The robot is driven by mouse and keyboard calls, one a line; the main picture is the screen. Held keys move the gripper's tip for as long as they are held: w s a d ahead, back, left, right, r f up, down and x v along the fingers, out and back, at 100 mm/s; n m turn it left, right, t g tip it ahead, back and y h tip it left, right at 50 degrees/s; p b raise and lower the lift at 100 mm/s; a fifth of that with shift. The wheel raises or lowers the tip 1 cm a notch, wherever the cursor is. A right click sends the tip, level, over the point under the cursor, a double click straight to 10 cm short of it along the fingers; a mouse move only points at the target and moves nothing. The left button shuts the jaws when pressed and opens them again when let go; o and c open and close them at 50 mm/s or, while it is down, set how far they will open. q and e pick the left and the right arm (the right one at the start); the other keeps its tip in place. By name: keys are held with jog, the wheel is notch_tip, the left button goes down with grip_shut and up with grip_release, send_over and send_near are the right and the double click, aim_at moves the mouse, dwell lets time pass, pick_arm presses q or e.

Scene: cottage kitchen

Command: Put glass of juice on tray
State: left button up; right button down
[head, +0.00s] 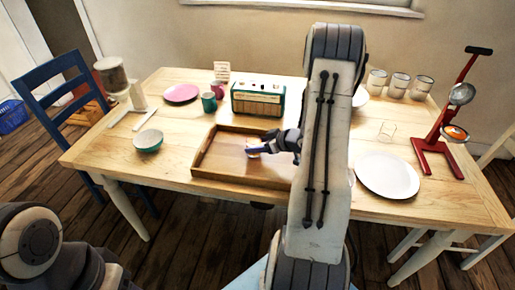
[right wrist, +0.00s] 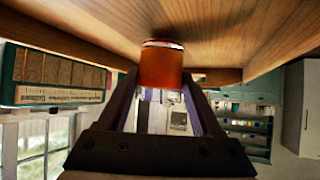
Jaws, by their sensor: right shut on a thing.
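The wooden tray (head: 205,159) lies on the table's near middle, with low raised walls. My right gripper (head: 262,148) is over the tray's floor, reaching in from the right. It is shut on the glass of juice (right wrist: 162,68), which shows orange-red between the fingers in the right wrist view, its base towards the tray's wood. In the head view only a small part of the glass (head: 254,149) shows. I cannot tell whether its base touches the tray. My left gripper is out of view; only part of my left arm shows at the lower left.
A green radio (head: 258,98) stands just behind the tray. A teal bowl (head: 148,140) is left of it. The tray's visible floor is otherwise bare.

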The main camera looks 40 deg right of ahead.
jog(key=shift+f, duration=0.45)
jog(key=shift+f, duration=0.2)
jog(key=shift+c, duration=0.2)
grip_release()
jog(key=shift+r, duration=0.1)
